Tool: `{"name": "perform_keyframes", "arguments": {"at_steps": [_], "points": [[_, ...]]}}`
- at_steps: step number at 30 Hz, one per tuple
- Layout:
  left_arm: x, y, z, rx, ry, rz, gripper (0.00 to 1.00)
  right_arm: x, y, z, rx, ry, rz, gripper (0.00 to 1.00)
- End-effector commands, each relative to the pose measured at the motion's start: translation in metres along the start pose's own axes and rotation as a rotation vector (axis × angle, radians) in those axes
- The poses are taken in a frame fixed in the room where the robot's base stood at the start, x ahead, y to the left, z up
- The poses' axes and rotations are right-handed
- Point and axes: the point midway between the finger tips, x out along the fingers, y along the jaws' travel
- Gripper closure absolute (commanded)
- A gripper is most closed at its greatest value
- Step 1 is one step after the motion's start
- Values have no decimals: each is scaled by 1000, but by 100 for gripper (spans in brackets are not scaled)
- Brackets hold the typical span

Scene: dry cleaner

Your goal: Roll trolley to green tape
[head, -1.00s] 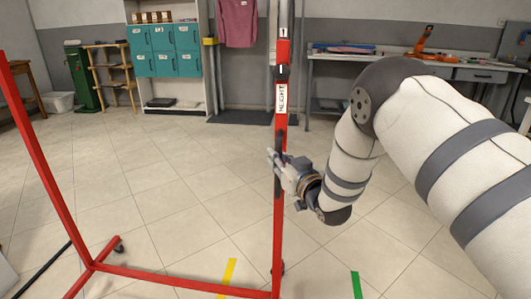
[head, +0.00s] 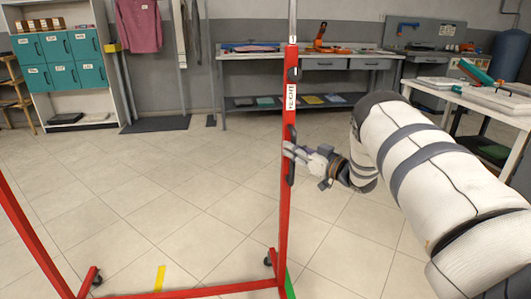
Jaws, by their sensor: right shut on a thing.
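The trolley is a red wheeled frame (head: 285,222) with an upright post, a low base bar and small casters. My right gripper (head: 289,151) is shut on the dark handle of its post, below a white label. The green tape (head: 290,286) is a strip on the floor at the bottom, just right of the post's foot and partly hidden by it. I cannot tell whether a wheel touches the tape. My left gripper is not in view.
A yellow tape strip (head: 160,278) lies behind the base bar, left of the green one. A workbench (head: 262,54) stands at the back and a white table (head: 480,100) at the right. Teal lockers (head: 62,60) stand back left. The tiled floor between is clear.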

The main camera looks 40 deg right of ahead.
Motion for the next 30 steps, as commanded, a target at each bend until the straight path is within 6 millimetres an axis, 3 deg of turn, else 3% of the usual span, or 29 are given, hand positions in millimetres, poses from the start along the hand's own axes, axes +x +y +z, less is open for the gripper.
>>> {"name": "perform_keyframes", "arguments": {"at_steps": [3, 9, 25, 26, 27, 28, 30], "points": [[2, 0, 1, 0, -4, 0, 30, -15, 21, 3, -1, -6, 2, 100], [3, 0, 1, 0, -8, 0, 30, -28, 42, 2, 0, -5, 1, 100], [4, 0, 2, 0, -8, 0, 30, -35, 53, 1, 0, -3, 6, 100], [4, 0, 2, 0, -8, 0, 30, -35, 53, 1, 0, -3, 6, 84], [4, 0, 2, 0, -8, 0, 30, -35, 53, 1, -1, -3, 7, 75], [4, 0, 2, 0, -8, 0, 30, -35, 53, 1, -1, -3, 7, 68], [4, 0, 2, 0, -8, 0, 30, -34, 52, 1, -1, -2, 5, 65]]}}
